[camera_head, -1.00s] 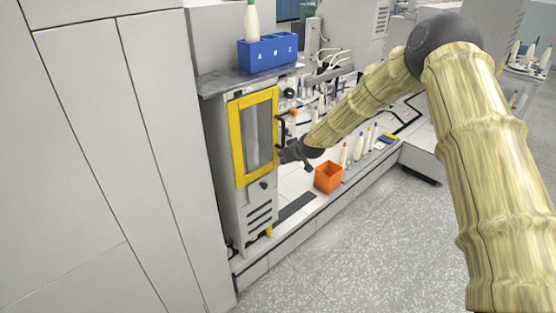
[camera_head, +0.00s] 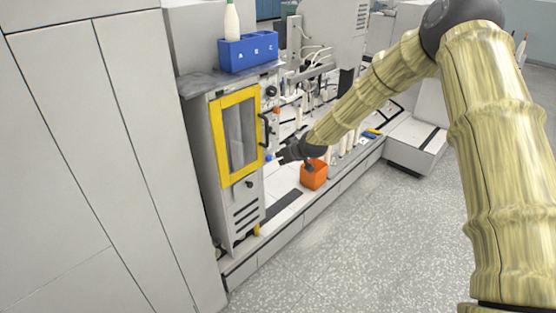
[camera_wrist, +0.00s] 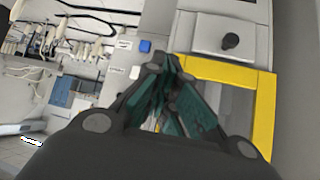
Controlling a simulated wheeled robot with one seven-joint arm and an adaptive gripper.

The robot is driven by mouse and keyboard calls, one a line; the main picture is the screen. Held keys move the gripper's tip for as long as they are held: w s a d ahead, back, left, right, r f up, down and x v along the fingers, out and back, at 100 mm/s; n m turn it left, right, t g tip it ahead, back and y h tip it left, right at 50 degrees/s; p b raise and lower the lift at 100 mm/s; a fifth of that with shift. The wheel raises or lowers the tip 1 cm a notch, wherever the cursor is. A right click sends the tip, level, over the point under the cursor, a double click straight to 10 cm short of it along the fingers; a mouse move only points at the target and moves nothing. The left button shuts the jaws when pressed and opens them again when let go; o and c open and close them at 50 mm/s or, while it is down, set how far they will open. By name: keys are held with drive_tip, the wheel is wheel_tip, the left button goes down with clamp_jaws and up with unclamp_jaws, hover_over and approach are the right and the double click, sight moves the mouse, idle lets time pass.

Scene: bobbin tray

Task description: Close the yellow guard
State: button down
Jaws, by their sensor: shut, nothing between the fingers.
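The yellow guard (camera_head: 235,97) is a yellow-framed door with a grey window on the front of a grey cabinet. It looks roughly flush with the cabinet front; I cannot tell whether a small gap remains. A dark handle (camera_head: 266,130) is at its right side. My gripper (camera_head: 282,155) is just right of the guard's lower right edge, apart from the handle. In the wrist view, the guard's frame (camera_wrist: 264,115) is on the right, partly hidden behind my gripper (camera_wrist: 168,68), whose fingers are shut and empty.
A blue lettered box (camera_head: 248,54) and a white bottle (camera_head: 232,22) stand on the cabinet top. An orange bin (camera_head: 314,175) is just below and right of my gripper, with bottles behind it. A tall pale cabinet is on the left. The floor in front is clear.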

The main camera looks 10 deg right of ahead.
drive_tip(key=d+v, duration=0.1)
drive_tip(key=v, duration=0.5)
drive_tip(key=s+a+f+m+g+h, duration=0.1)
drive_tip(key=s+a+f+m+g, duration=0.2)
drive_tip(key=s+f, duration=2.15)
drive_tip(key=s+d+f+m+g+h, duration=0.1)
drive_tip(key=s+d+f+g, duration=0.1)
drive_tip(key=s, duration=1.5)
drive_tip(key=s+d+f+g+h+p, duration=0.1)
drive_tip(key=s+f+g, duration=0.3)
drive_tip(key=s, duration=1.3)
drive_tip(key=shift+d+f+m+h, duration=0.3)
drive_tip(key=shift+d+f+m, duration=0.1)
drive_tip(key=shift+d, duration=0.35)
drive_tip(key=c, duration=2.2)
unclamp_jaws()
